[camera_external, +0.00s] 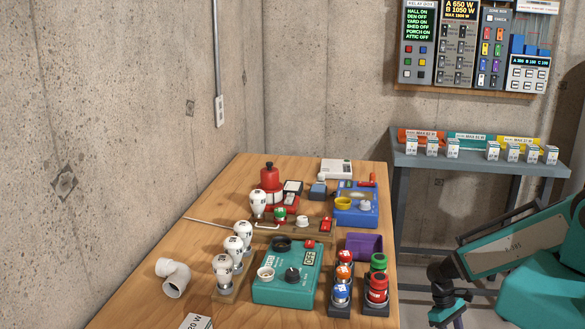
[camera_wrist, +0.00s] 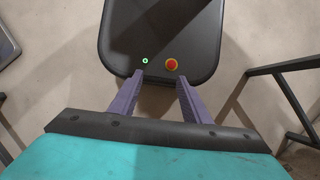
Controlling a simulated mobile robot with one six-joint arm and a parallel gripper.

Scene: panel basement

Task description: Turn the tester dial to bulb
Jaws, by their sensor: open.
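The tester is a teal box (camera_external: 270,290) on the front of the wooden table in the external view. Its top carries a black dial (camera_external: 292,274), a white round socket (camera_external: 265,273), a dark ring and a small display that seems to read OFF. The dial's pointer direction and its marks are too small to read. My gripper (camera_wrist: 160,78) is open and empty in the wrist view, with its two purple-grey fingers spread above my own black base. In the external view, my arm is at the right, beyond the table's right edge and apart from the tester.
White bulbs (camera_external: 223,268) stand left of the tester. Red, blue and green jars (camera_external: 377,288) stand close on its right, with a purple bin (camera_external: 364,246) behind. A blue device (camera_external: 356,208) sits farther back. A grey shelf (camera_external: 470,165) stands at right.

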